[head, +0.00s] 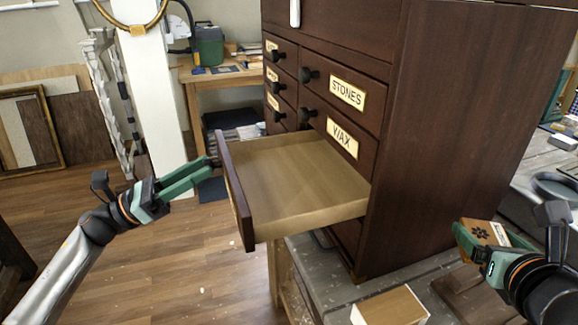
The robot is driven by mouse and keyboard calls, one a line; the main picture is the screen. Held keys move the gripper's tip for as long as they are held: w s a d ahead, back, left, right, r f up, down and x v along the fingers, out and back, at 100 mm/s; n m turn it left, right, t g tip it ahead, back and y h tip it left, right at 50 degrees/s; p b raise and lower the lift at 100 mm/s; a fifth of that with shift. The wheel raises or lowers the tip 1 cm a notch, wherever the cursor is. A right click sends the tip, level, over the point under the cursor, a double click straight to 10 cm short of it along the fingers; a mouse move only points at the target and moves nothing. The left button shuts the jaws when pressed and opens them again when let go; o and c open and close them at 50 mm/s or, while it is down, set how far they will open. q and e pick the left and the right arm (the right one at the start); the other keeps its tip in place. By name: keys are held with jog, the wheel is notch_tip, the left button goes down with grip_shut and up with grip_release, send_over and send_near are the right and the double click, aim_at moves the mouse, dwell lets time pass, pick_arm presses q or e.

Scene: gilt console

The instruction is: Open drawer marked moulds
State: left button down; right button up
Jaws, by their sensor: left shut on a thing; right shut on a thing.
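A dark wooden cabinet (455,130) has drawers with black knobs and brass label plates. The right column shows STONES (347,92) and WAX (342,137). Below WAX, a drawer (290,185) is pulled far out and looks empty inside. Its front faces away, so its label cannot be read. My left gripper (211,162) is at the outer side of this drawer's front, shut on its knob, which is mostly hidden. My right gripper (487,238) is shut on a small wooden block with a dark flower mark (482,230), right of the cabinet.
The cabinet stands on a grey bench top (330,275). A white post (150,80) stands behind my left arm. The floor under the drawer is clear.

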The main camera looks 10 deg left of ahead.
pick_arm(q)
jog(key=c, duration=0.6)
grip_release()
jog(key=shift+o, duration=0.2)
pick_arm(e)
notch_tip(320, 180, down, 3)
jog(key=b, duration=0.3)
pick_arm(q)
jog(key=v, duration=1.2)
pick_arm(e)
jog(key=shift+f, duration=0.15)
